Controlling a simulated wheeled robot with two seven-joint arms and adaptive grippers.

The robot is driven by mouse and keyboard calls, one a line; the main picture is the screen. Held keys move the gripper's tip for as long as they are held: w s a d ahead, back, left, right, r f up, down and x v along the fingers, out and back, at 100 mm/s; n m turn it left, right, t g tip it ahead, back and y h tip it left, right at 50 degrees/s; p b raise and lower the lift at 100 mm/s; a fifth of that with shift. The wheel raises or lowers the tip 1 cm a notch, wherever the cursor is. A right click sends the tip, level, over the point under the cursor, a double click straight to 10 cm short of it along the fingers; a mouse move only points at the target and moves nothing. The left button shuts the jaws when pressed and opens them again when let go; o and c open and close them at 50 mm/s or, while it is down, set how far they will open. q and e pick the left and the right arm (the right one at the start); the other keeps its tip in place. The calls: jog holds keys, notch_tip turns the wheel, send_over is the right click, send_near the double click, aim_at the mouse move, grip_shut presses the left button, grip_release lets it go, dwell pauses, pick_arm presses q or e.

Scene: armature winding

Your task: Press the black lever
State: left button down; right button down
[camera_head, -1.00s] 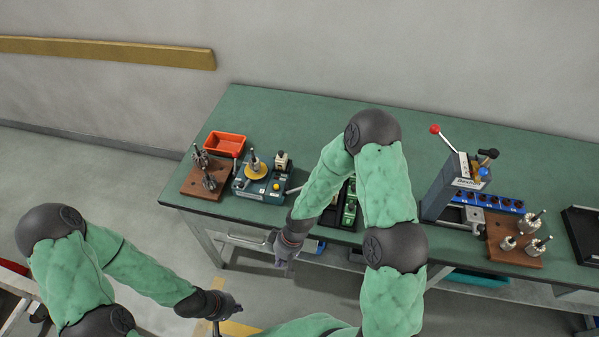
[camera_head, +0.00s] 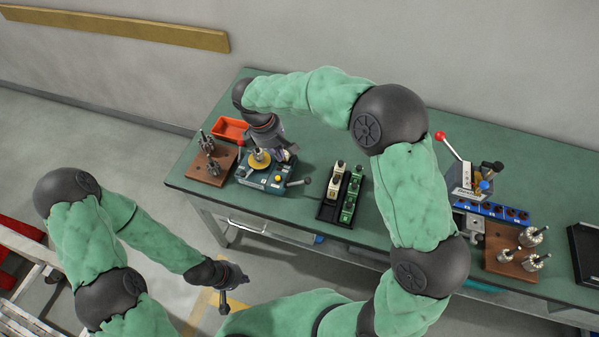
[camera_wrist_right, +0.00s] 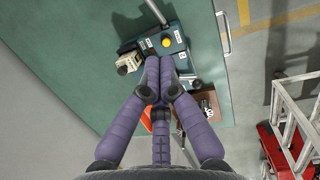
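The teal winding device (camera_head: 262,182) stands at the left part of the green table. A lever with a black knob (camera_head: 307,181) sticks out from its right side. Another black-knobbed lever (camera_head: 493,167) is on the press at the right; which one is meant cannot be told. My right gripper (camera_head: 277,150) is over the back of the device. In the right wrist view its fingers (camera_wrist_right: 159,62) are nearly together, with nothing seen between them, near the yellow button (camera_wrist_right: 167,42). Contact cannot be told. My left gripper (camera_head: 224,301) hangs low, away from the table; its fingers are unclear.
An orange bin (camera_head: 230,129) and a brown gear board (camera_head: 204,178) lie left of the device. A black tray (camera_head: 327,212) with green parts is to its right. The press (camera_head: 466,185) has a red-knobbed lever. A brown board (camera_head: 497,264) with armatures is farther right.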

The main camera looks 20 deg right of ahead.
dwell(0.3)
jog(key=b, duration=0.2)
send_over(301, 183)
jog(key=a, duration=0.1)
jog(key=shift+a+f+x, duration=0.1)
jog(key=shift+a+x, duration=0.35)
jog(key=shift+x, duration=1.5)
jog(key=shift+a+f+x, duration=0.1)
jog(key=shift+a+x, duration=0.35)
jog(key=shift+x, duration=1.5)
jog(key=shift+a+f+x, duration=0.1)
jog(key=shift+a+x, duration=0.3)
jog(key=shift+x, duration=1.55)
